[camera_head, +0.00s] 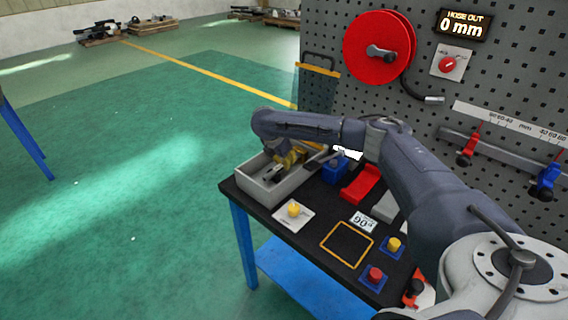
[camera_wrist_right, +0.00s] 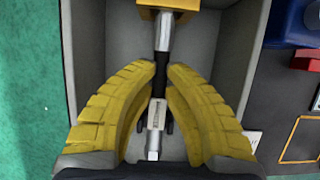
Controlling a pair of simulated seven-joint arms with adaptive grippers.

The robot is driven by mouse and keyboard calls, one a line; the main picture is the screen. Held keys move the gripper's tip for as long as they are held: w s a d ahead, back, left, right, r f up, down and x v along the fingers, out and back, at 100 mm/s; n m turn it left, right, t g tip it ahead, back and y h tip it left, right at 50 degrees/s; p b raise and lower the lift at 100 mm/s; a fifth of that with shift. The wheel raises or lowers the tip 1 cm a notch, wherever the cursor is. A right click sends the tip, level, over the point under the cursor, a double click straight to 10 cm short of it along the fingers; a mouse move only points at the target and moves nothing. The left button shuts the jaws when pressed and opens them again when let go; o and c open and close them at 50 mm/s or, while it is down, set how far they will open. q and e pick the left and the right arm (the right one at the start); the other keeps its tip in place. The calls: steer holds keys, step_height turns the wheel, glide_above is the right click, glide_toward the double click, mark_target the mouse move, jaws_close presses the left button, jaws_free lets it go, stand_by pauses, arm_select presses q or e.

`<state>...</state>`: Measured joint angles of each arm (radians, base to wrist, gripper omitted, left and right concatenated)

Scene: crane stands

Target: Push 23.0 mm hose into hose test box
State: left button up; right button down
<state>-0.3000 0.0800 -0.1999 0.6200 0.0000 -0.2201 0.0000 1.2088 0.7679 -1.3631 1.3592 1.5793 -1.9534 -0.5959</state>
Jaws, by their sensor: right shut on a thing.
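My right gripper (camera_head: 290,158) reaches down into a grey open box (camera_head: 272,195) at the far left corner of the table. In the right wrist view its yellow fingers (camera_wrist_right: 162,70) are shut around a slim dark and silver rod (camera_wrist_right: 163,34), inside the box (camera_wrist_right: 235,60). A brass-coloured block (camera_wrist_right: 168,5) sits at the rod's upper end, and a silver piece (camera_wrist_right: 156,115) shows lower between the fingers. I cannot tell whether this rod is the hose or whether the grey box is the hose test box. My left gripper is not in view.
A red reel (camera_head: 375,40) and a "HOSE OUT 0 mm" display (camera_head: 463,25) are on the pegboard. A blue block (camera_head: 336,172) and red tray (camera_head: 361,183) stand right of the box. A yellow knob (camera_head: 294,209) and a yellow-outlined square (camera_head: 346,245) lie in front.

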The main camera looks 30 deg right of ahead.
mark_target(278, 167)
steer(key=shift+w+d, duration=0.1)
steer(key=shift+d, duration=0.25)
stand_by(0.6)
steer(key=c, duration=1.4)
jaws_free()
steer(key=shift+o, duration=0.2)
steer(key=shift+r, duration=0.1)
steer(key=v, duration=1.1)
steer(key=shift+a+r, duration=0.25)
steer(key=shift+r, duration=0.1)
